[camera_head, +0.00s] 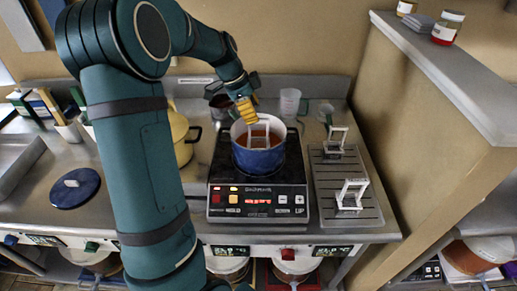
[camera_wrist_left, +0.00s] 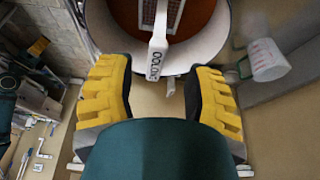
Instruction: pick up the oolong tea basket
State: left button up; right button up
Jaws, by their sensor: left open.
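The oolong tea basket (camera_head: 266,132) stands in a blue pot (camera_head: 258,159) of amber liquid. In the left wrist view its white handle (camera_wrist_left: 158,48) carries dark lettering, partly readable as "OOLO", and its mesh body sits in the liquid. My left gripper (camera_head: 246,110) is above the pot's rim, close to the handle. In the left wrist view the left gripper (camera_wrist_left: 160,92) has its yellow-padded fingers spread wide. The handle's end points into the gap between them, with space on both sides. My right gripper is in neither view.
The pot is on a black induction cooker (camera_head: 258,201). Two white-handled baskets (camera_head: 351,195) (camera_head: 336,138) stand on a drip tray (camera_head: 325,185) to the right. A clear measuring cup (camera_head: 290,102) is behind the pot. A yellow pot (camera_head: 180,135) stands left, a blue lid (camera_head: 75,189) farther left.

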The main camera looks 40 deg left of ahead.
aim_at(261, 122)
pick_arm(q)
jog(key=shift+d+x, duration=0.15)
jog(key=shift+x, duration=1.2)
jog(key=shift+d+x, duration=0.2)
jog(key=shift+x, duration=1.1)
jog(key=shift+r, duration=0.15)
jog(key=shift+s, duration=0.1)
jog(key=shift+c, duration=0.4)
